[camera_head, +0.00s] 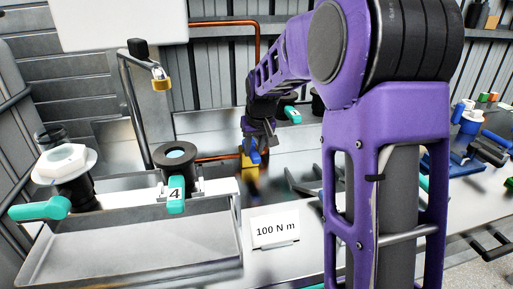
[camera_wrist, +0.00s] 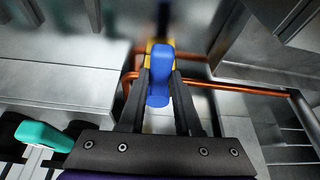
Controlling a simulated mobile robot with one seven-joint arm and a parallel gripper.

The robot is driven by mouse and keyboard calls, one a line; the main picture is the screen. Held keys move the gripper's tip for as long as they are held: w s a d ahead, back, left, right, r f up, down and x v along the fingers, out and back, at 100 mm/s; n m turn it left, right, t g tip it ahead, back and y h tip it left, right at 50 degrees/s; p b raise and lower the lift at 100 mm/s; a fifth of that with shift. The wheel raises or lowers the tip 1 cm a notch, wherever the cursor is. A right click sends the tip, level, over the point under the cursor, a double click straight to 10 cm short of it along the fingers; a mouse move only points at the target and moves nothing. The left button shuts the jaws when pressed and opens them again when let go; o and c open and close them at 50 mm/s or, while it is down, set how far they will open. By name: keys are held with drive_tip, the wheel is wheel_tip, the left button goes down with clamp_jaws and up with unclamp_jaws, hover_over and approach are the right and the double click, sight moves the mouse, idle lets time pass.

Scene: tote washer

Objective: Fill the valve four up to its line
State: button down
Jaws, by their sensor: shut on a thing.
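Valve four (camera_head: 175,192) has a teal lever marked 4 and stands at the left behind a metal trough. A dark round cup (camera_head: 176,165) rises behind the lever, its opening showing pale blue. No fill line can be made out. My gripper (camera_head: 256,146) is well to the right of and behind valve four, reaching down. It is shut on a blue handle (camera_wrist: 159,75), which sits between the two fingers in the wrist view. A yellow part (camera_wrist: 152,47) shows just beyond the handle; it also shows under my gripper in the head view (camera_head: 248,161).
A copper pipe (camera_wrist: 230,86) runs close by my gripper. The metal trough (camera_head: 130,245) and a "100 N m" sign (camera_head: 275,231) stand in front.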

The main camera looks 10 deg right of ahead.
drive_tip(key=shift+a+m, duration=0.2)
drive_tip(key=shift+m, duration=0.2)
drive_tip(key=c, duration=0.6)
unclamp_jaws()
drive_tip(key=p+v, duration=0.2)
drive_tip(key=v, duration=1.5)
drive_tip(key=shift+s+a+r+p, duration=0.15)
drive_tip(key=shift+a+r+p, duration=0.05)
drive_tip(key=shift+a+p, duration=0.1)
